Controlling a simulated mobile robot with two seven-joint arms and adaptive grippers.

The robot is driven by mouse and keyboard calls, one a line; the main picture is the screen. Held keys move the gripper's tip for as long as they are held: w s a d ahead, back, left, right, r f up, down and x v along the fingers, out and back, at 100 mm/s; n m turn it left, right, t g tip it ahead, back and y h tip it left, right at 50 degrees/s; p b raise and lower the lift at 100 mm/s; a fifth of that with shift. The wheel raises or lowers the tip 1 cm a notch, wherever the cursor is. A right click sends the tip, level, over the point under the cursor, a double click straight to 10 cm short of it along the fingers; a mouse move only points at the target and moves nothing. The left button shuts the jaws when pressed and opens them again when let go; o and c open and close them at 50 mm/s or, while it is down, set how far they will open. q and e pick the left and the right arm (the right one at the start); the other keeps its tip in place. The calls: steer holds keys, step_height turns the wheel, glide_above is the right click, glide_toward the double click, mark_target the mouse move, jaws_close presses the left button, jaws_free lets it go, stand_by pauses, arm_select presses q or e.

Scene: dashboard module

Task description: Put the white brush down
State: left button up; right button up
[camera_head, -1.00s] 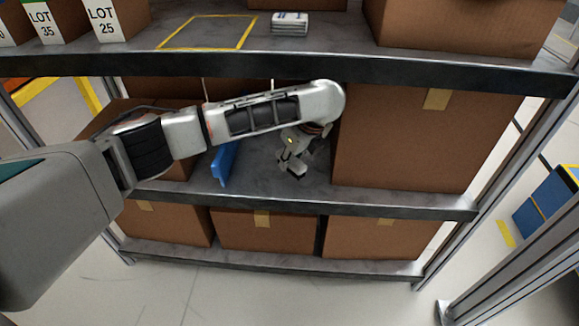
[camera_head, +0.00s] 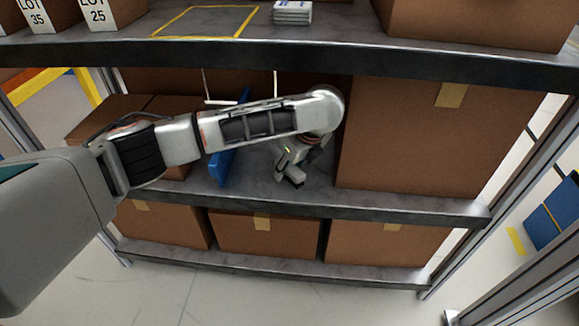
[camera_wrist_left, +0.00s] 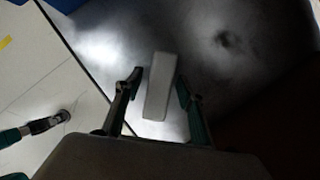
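A white, narrow block, which I take to be the white brush (camera_wrist_left: 160,85), is between the fingers of my left gripper (camera_wrist_left: 158,92) in the left wrist view. The fingers are spread, with a dark gap visible on each side of it. It appears to lie on the grey shelf surface, but its contact there is hard to judge. In the head view my left gripper (camera_head: 290,175) is low over the middle shelf (camera_head: 320,188), left of a large box. The brush cannot be clearly told from the gripper there.
A blue upright panel (camera_head: 217,170) stands left of the gripper, partly behind my arm. A large brown box (camera_head: 430,140) closes off the right. The upper shelf edge (camera_head: 300,55) is overhead, with a yellow outline (camera_head: 205,37) and a white stack (camera_head: 292,12) on that shelf.

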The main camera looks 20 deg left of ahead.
mark_target(295, 169)
steer(key=shift+f, duration=0.15)
